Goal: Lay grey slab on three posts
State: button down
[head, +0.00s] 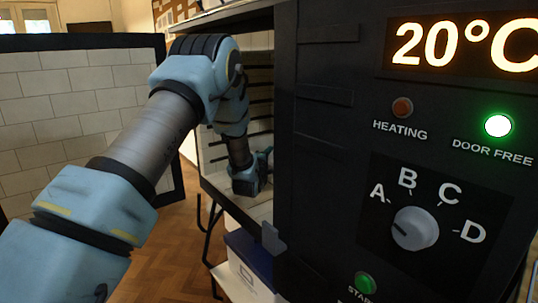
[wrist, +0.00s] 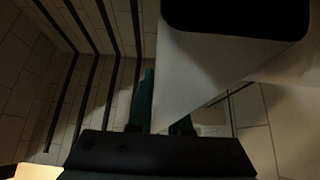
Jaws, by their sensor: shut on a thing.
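In the head view my arm reaches through the open front of the kiln (head: 290,60), and my gripper (head: 250,182) is low inside the chamber. In the wrist view the teal fingers of my gripper (wrist: 165,115) are closed on a pale flat piece, which looks like the grey slab (wrist: 190,75). The slab runs up and away from the fingers, and a dark rounded shape covers its upper part. Its far edges are unclear. I cannot make out the three posts in either view, nor whether the slab touches anything below it.
The kiln door (head: 85,115) stands open at the left. The kiln's control panel (head: 340,150) fills the right side, showing 20°C and a green DOOR FREE lamp (head: 497,126). Brick walls with dark grooves (wrist: 90,60) lie close around my gripper. Boxes (head: 248,262) sit below the kiln.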

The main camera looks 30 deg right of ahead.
jog(key=shift+f+b, duration=0.45)
jog(key=shift+b, duration=0.15)
jog(key=c, duration=0.8)
grip_release()
jog(key=shift+o, duration=0.2)
jog(key=shift+f, duration=0.2)
jog(key=b+v, duration=0.2)
jog(key=v, duration=0.5)
jog(key=s+a+m+g+y+p, duration=0.15)
jog(key=a+m+g+y, duration=0.6)
jog(key=a, duration=1.85)
jog(key=s+a+r+m+g+y+p, duration=0.1)
jog(key=s+a+m+g+y, duration=0.2)
jog(key=s+a, duration=1.4)
jog(key=shift+s+g+y+p, duration=0.3)
jog(key=shift+s+g+y, duration=0.35)
jog(key=shift+s, duration=0.55)
